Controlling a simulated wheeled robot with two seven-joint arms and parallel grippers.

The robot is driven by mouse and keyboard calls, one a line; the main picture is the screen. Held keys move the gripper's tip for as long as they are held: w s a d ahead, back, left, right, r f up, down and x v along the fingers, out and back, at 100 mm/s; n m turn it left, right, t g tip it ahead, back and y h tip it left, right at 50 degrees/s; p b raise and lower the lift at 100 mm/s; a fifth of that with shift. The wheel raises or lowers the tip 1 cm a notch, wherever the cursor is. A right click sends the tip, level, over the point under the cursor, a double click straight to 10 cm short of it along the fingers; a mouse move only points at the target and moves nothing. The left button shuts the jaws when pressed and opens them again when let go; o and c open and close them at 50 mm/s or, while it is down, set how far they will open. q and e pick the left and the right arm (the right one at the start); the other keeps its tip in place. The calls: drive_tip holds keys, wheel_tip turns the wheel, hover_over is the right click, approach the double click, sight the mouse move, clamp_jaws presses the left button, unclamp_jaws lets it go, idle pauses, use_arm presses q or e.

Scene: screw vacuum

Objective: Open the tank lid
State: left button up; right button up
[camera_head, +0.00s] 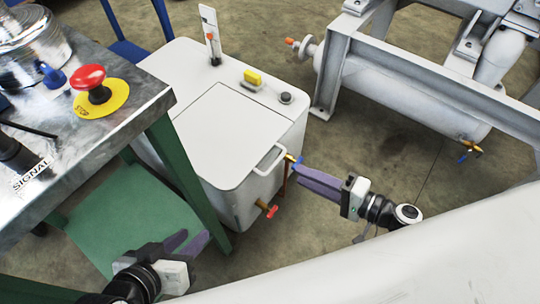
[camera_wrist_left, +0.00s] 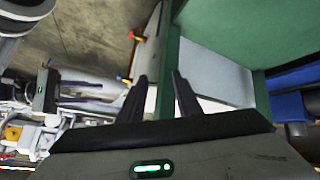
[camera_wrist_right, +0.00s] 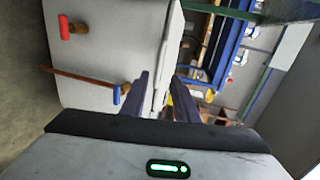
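The white tank (camera_head: 252,202) stands on the floor, with its flat lid (camera_head: 225,135) lying closed on top. A light handle (camera_head: 269,161) sits at the lid's front right edge. My right gripper (camera_head: 303,177) is just right of the handle, pointing at it, with its fingers parted. In the right wrist view the fingers (camera_wrist_right: 160,88) are apart, with the tank's pale side (camera_wrist_right: 110,60) ahead; whether the handle lies between them is unclear. My left gripper (camera_head: 192,241) is open and empty at the lower left, away from the tank; its fingers (camera_wrist_left: 156,82) show a gap.
A metal-topped table (camera_head: 130,72) with a red stop button (camera_head: 89,77) and green legs stands left of the tank. A red valve (camera_head: 271,211) and a blue valve (camera_wrist_right: 117,95) stick out from the tank. A grey machine frame (camera_head: 440,80) stands behind right.

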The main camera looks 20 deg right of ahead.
sight(277, 161)
drive_tip(key=x, duration=0.5)
drive_tip(key=b+x, duration=0.1)
drive_tip(key=x, duration=0.4)
drive_tip(key=shift+w+d+f, duration=0.15)
drive_tip(key=shift+w+f, duration=0.05)
drive_tip(key=shift+w, duration=0.2)
drive_tip(key=shift+c, duration=0.3)
clamp_jaws()
